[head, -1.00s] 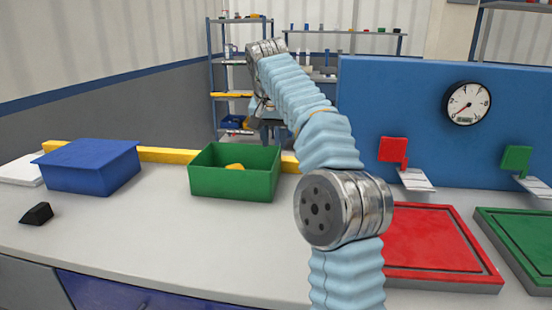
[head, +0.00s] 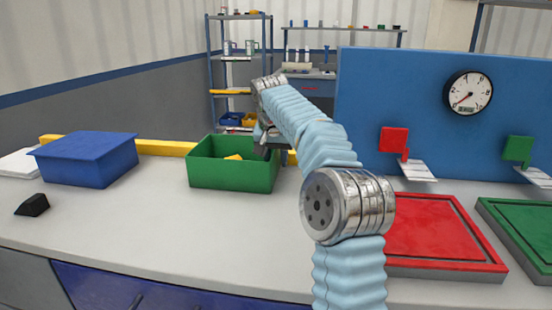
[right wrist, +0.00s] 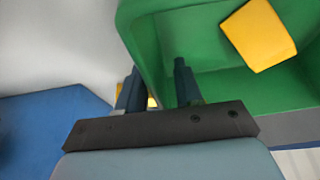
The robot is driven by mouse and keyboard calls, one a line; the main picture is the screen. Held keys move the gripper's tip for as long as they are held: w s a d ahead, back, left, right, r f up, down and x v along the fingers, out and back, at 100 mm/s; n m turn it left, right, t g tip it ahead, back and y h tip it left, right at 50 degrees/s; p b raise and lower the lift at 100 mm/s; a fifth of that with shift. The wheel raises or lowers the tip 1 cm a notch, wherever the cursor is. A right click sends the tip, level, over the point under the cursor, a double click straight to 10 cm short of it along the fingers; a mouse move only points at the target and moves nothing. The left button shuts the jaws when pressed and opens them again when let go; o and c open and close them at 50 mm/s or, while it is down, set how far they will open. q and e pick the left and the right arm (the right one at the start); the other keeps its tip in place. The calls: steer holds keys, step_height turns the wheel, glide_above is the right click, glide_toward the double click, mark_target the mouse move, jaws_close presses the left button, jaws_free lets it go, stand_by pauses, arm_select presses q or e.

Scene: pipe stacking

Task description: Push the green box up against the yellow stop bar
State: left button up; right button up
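The green box (head: 231,178) is open-topped and stands on the table in front of the long yellow stop bar (head: 165,148). A small yellow block (head: 233,157) lies inside it. The box hides part of the bar, and I cannot tell whether they touch. My right gripper (head: 266,146) is low at the box's far right corner. In the right wrist view its two fingers (right wrist: 156,88) are apart, at the rim of the green box (right wrist: 165,45), with the yellow block (right wrist: 259,35) farther inside. A sliver of yellow shows between the fingers. My left gripper is not in view.
A blue box (head: 85,160) stands at the left, with a small black wedge (head: 33,205) before it. A red tray (head: 435,230) and a green tray (head: 525,222) lie at the right, before a blue panel (head: 400,90). The table front is clear.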

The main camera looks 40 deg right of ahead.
jaws_close()
steer(key=shift+o, duration=0.5)
jaws_free()
steer(key=p+v, duration=0.2)
steer(key=v, duration=1)
steer(key=shift+a+r, duration=0.15)
steer(key=shift+r, duration=0.15)
steer(key=shift+s+a+r, duration=0.2)
steer(key=shift+r, duration=0.35)
